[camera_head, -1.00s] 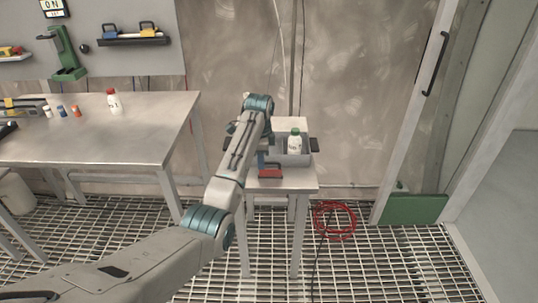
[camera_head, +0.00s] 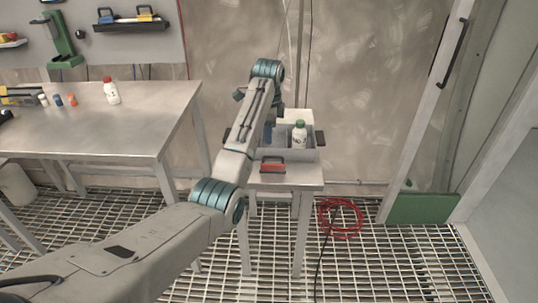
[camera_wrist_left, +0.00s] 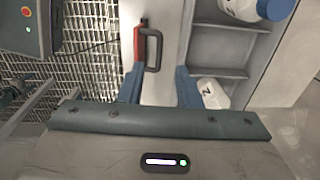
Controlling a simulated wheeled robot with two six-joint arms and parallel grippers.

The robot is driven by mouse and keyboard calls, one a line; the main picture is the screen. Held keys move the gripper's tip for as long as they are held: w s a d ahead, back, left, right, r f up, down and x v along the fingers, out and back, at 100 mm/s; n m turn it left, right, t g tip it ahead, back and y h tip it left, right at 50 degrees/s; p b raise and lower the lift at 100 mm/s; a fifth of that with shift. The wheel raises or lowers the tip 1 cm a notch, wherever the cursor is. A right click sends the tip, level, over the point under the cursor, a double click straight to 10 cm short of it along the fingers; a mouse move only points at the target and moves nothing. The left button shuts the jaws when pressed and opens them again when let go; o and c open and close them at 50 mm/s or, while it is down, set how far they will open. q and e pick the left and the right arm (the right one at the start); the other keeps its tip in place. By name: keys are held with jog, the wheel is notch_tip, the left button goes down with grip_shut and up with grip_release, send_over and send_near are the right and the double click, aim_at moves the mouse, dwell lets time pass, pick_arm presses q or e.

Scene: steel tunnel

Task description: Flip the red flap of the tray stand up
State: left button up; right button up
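The grey tray (camera_head: 310,153) sits on a small pale stand (camera_head: 300,178). The red flap (camera_head: 272,168) is at its front side, with a dark handle-like loop. In the left wrist view the red flap (camera_wrist_left: 138,45) shows edge-on with the dark loop (camera_wrist_left: 152,46) beside it; I cannot tell its exact tilt. A white bottle with a green cap (camera_head: 299,136) stands in the tray. My left gripper (camera_wrist_left: 160,80) has its two blue fingers apart, with nothing between them. In the head view it is mostly hidden behind my left arm, over the tray's left part. My right gripper is not shown.
A metal workbench (camera_head: 110,130) with a red-capped bottle (camera_head: 111,92) and small items stands at the left. A red cable coil (camera_head: 341,217) lies on the grating floor right of the stand. A sliding door (camera_head: 425,110) is at the right.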

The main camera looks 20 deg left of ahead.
aim_at(273, 164)
pick_arm(q)
notch_tip(273, 164, down, 3)
jog(key=shift+r+b, duration=0.2)
jog(key=shift+b, duration=0.5)
notch_tip(273, 164, down, 4)
jog(key=shift+w+f, duration=0.15)
jog(key=shift+f, duration=0.1)
jog(key=shift+a+f, duration=0.1)
jog(key=shift+f, duration=0.35)
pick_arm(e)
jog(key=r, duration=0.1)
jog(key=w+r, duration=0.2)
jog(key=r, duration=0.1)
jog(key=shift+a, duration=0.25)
pick_arm(q)
grip_shut()
